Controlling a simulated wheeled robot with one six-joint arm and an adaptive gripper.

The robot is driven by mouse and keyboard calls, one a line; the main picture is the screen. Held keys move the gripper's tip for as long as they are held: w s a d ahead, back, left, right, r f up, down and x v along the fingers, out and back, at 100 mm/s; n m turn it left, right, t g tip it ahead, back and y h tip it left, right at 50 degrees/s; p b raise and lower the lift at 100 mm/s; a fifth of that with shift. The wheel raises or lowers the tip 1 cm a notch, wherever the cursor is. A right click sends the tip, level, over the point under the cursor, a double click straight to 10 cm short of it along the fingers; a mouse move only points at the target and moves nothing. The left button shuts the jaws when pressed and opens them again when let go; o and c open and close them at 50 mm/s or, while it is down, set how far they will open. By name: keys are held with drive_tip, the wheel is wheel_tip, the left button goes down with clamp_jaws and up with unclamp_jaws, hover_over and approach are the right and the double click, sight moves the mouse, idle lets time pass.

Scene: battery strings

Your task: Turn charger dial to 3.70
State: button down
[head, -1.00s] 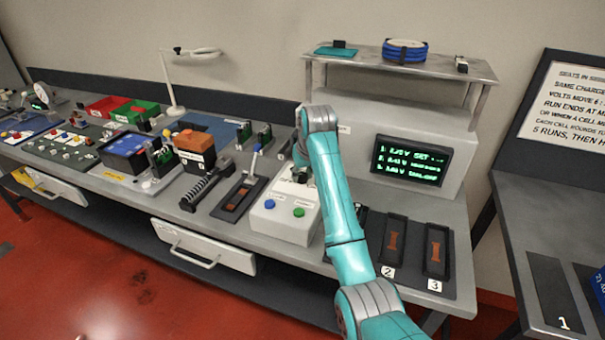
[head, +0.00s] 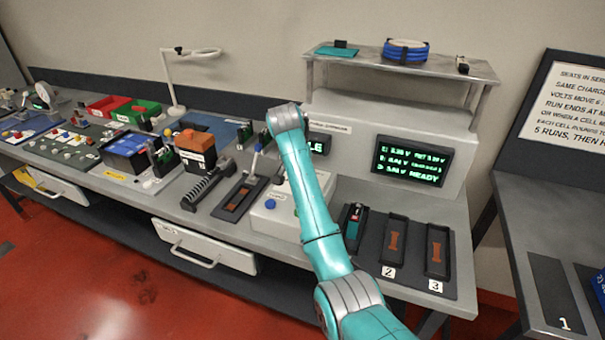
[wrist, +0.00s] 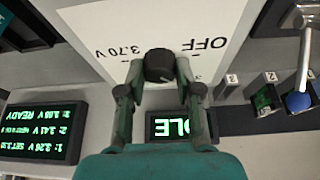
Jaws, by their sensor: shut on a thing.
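The charger dial (wrist: 158,61) is a round black knob on a white panel (wrist: 205,20) in the wrist view. The panel is printed "OFF" and "3.70 V", upside down there, with "3.70 V" left of the knob and "OFF" right of it. My gripper (wrist: 158,70) has one finger on each side of the dial and is shut on it. I cannot tell clearly where the dial points.
A status screen (head: 412,161) shows green voltage lines ending in "READY"; a smaller display (wrist: 180,126) shows "LE". A teal cell (head: 354,222) sits in the first slot, beside trays 2 (head: 393,240) and 3 (head: 437,250). A lever with a blue ball (wrist: 298,102) stands nearby.

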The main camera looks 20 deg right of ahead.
drive_tip(key=m+g+h, duration=0.1)
drive_tip(key=m, duration=0.2)
drive_tip(key=shift+a+m, duration=0.1)
drive_tip(key=shift+m, duration=0.2)
drive_tip(key=m+g, duration=0.1)
drive_tip(key=m, duration=0.2)
drive_tip(key=shift+w+m, duration=0.1)
drive_tip(key=shift+m, duration=0.2)
drive_tip(key=m+g, duration=0.1)
drive_tip(key=m, duration=0.1)
drive_tip(key=m+g, duration=0.1)
drive_tip(key=m, duration=0.1)
drive_tip(key=shift+w+m+h, duration=0.1)
drive_tip(key=shift+m+h, duration=0.2)
drive_tip(key=shift+m+g, duration=0.6)
drive_tip(key=shift+m, duration=0.6)
drive_tip(key=shift+f+m, duration=0.1)
drive_tip(key=shift+m, duration=0.4)
drive_tip(key=c, duration=0.8)
unclamp_jaws()
